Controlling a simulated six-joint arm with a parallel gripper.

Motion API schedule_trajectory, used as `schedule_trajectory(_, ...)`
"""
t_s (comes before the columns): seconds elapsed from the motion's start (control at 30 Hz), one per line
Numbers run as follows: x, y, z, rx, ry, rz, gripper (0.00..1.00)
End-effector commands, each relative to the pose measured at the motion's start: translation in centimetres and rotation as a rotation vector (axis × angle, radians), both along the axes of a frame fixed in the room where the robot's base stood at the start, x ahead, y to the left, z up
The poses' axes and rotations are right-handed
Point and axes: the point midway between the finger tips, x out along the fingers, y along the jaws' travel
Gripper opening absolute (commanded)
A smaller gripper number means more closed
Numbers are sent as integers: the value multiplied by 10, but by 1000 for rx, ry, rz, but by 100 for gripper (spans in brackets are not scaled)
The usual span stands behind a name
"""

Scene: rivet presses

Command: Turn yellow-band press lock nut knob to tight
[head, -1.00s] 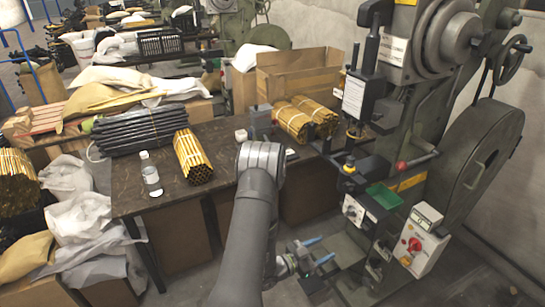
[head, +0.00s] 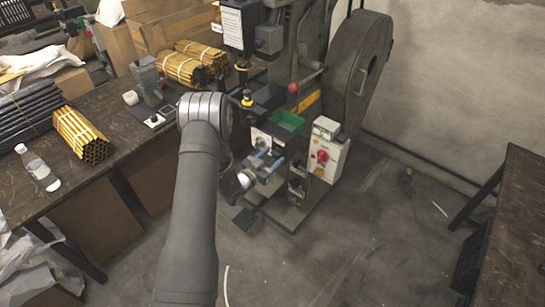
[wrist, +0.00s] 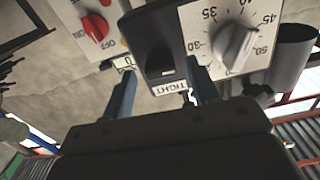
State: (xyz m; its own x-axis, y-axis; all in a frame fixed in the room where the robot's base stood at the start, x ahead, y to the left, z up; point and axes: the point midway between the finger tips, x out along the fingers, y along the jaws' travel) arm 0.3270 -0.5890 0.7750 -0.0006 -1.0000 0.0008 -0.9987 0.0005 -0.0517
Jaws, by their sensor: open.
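The press (head: 300,60) stands at the back centre, with a yellow ring (head: 247,97) above its work area. In the wrist view, a dark box (wrist: 150,35) carries a black knob (wrist: 160,62) and a label reading TIGHT (wrist: 170,88). I take this to be the lock nut knob; its pointer angle is hard to read. My gripper (wrist: 163,91) is open, its blue fingers either side of the knob's line of sight, with nothing visible held. Contact with the knob cannot be told. In the head view my gripper (head: 270,159) is at the press front, just below its dial.
A white dial panel with a grey knob (wrist: 234,42) adjoins the dark box. A box with a red switch (wrist: 95,27) is on the other side. A green tray (head: 287,121) is on the press. A table (head: 120,130) with rod bundles stands left.

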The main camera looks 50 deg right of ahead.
Motion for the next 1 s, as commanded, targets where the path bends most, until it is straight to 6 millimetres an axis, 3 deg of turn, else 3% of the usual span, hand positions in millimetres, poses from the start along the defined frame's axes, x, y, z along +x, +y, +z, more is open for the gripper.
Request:
schedule_trajectory(0.4,0,-9,0,0,1,1,55)
schedule_trajectory(0.63,0,-9,0,0,1,0,10)
schedule_trajectory(1.0,0,-8,0,1,-49,-1,10)
